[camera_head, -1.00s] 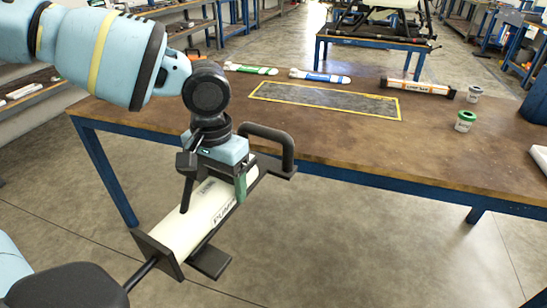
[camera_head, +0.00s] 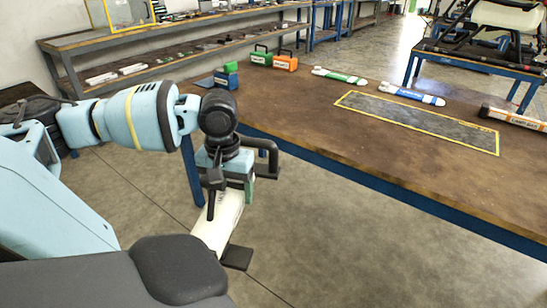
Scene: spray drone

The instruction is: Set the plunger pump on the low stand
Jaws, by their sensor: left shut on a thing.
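The plunger pump (camera_head: 215,232) is a white cylinder with dark end brackets, a foot plate and a black loop handle. My left gripper (camera_head: 230,188) is shut on its body from above and holds it over the floor, in front of the workbench's left end. The pump hangs tilted, apart from the bench. Its near end is hidden behind a dark grey part of me at the bottom. I cannot pick out a low stand for certain in this view. My right gripper is not in view.
The brown workbench (camera_head: 300,120) bears a yellow-framed grey mat (camera_head: 420,120), a green-and-white tube (camera_head: 338,76), a blue-and-white tube (camera_head: 412,94), an orange-labelled tube (camera_head: 514,118), and green and orange boxes (camera_head: 285,61). A long shelf (camera_head: 130,78) runs behind. A drone on a blue table (camera_head: 480,62) is back right.

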